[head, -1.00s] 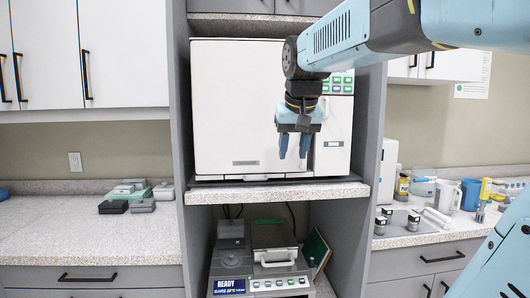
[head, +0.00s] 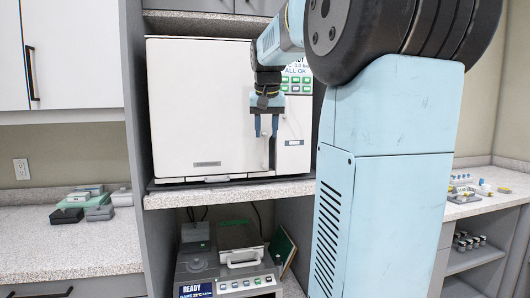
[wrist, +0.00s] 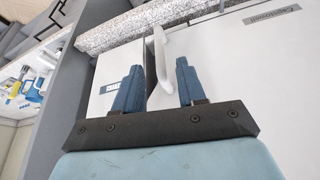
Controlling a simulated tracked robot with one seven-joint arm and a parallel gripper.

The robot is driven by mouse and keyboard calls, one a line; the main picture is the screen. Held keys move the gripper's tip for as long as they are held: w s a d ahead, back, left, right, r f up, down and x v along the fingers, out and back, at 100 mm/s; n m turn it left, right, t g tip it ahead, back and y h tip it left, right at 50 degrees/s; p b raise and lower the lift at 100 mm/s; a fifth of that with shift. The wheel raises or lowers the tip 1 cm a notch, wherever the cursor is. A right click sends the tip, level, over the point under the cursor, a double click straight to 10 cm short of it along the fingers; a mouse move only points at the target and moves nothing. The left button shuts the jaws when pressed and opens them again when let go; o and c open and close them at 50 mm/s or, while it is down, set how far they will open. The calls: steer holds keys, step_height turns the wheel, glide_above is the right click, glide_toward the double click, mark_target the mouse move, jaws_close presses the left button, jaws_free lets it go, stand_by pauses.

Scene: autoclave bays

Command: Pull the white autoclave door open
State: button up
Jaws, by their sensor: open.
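The white autoclave door (head: 200,105) is the large front panel of the autoclave on the shelf, and it looks closed. Its pale upright handle (head: 266,155) is at the door's right edge, partly hidden by my gripper. My gripper (head: 266,134) points down in front of the handle, with its two blue fingers apart. In the wrist view, the handle (wrist: 159,55) shows between the fingers of my gripper (wrist: 158,70). The fingers stand on either side of it, and I see no clear contact.
A control panel (head: 297,85) with green buttons is right of the door. A speckled shelf (head: 225,193) runs below, over a smaller device with a READY display (head: 197,289). Grey side walls bound the bay. My own arm hides much of the right side.

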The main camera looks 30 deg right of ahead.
mark_target(266, 145)
steer(key=x, duration=0.8)
jaws_close()
stand_by(0.5)
